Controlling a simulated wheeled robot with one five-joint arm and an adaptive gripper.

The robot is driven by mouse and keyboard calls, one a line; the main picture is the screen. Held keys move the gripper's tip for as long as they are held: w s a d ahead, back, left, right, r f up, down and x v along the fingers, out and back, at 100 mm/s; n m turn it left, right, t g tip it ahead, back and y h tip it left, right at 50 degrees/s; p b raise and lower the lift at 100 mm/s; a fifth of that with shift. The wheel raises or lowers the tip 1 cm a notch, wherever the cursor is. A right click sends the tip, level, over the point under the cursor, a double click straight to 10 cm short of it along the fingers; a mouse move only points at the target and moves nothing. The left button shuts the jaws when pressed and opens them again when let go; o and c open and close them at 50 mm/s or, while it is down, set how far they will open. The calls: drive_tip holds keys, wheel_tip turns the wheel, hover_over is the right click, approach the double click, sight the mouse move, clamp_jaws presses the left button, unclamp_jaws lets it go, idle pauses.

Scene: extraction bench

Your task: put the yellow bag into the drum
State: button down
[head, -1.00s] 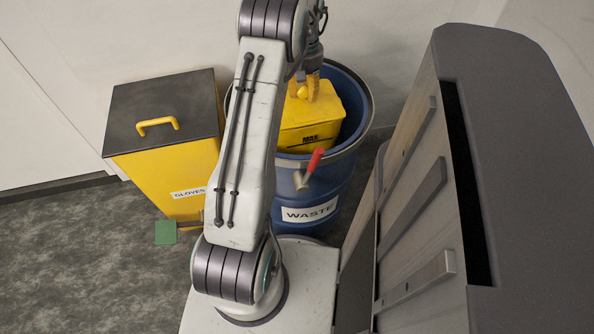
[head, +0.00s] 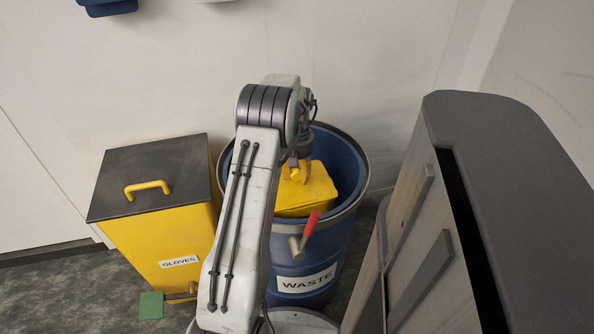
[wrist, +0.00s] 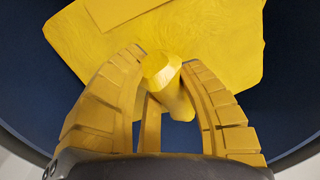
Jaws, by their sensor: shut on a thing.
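The yellow bag (head: 312,193) is inside the open mouth of the blue drum (head: 318,262), which is labelled WASTE. Its upper part shows and its lower part is hidden by the drum's front rim. My gripper (head: 298,172) reaches down into the drum mouth and is shut on the knob at the top of the bag. In the wrist view the yellow fingers (wrist: 165,85) close around this knob, with the bag (wrist: 215,45) spread beyond and the dark blue drum interior (wrist: 285,75) around it. I cannot tell whether the bag touches the drum's bottom.
A yellow bin (head: 175,250) labelled GLOVES, with a dark lid, stands left of the drum. A red-handled lever (head: 311,224) sticks out at the drum's front rim. A grey-topped cabinet (head: 500,180) stands close on the right. A wall is behind.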

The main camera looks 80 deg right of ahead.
sight(297, 181)
drive_tip(key=shift+f+b, duration=0.65)
drive_tip(key=shift+f, duration=1.65)
drive_tip(key=c, duration=0.8)
unclamp_jaws()
drive_tip(key=shift+f, duration=0.1)
wheel_tip(297, 181, up, 12)
drive_tip(key=p, duration=0.4)
drive_tip(key=shift+d, duration=0.1)
